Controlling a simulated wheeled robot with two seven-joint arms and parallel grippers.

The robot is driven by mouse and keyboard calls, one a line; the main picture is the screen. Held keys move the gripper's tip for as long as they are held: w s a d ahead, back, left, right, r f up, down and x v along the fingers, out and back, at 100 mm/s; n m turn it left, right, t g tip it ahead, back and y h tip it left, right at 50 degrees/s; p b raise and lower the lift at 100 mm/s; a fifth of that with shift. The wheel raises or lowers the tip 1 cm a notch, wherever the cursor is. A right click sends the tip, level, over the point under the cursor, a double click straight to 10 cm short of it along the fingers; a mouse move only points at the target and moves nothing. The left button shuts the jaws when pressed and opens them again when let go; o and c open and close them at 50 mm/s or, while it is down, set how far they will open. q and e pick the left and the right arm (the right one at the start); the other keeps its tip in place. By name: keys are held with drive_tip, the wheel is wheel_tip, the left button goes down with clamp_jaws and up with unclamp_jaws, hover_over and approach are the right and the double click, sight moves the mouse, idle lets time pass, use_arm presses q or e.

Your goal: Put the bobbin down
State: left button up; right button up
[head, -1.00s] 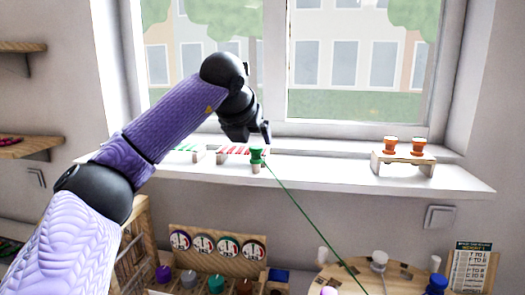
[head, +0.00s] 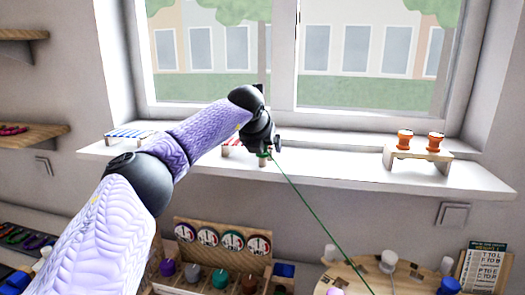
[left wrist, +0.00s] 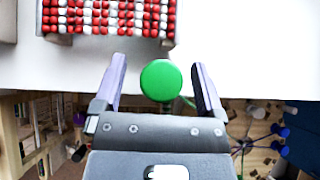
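The green bobbin (head: 263,154) is at the front part of the white windowsill (head: 330,167), partly hidden by my left gripper (head: 270,146). A green thread (head: 312,210) runs from it down to the right. In the left wrist view the bobbin's round green top (left wrist: 160,81) lies between the two fingers of my left gripper (left wrist: 160,88), with a gap on each side. The fingers are spread and do not appear to touch it. I cannot tell whether its foot rests on the sill. My right gripper is out of view.
A red-and-white bead board (left wrist: 108,15) lies behind the bobbin; a blue-striped board (head: 130,134) is further left. Two orange bobbins (head: 404,139) stand on a wooden rack (head: 418,157) at right, with free sill between. Below are a wooden dial panel (head: 222,240) and a round wooden table (head: 350,272).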

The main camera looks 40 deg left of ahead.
use_arm(q)
clamp_jaws()
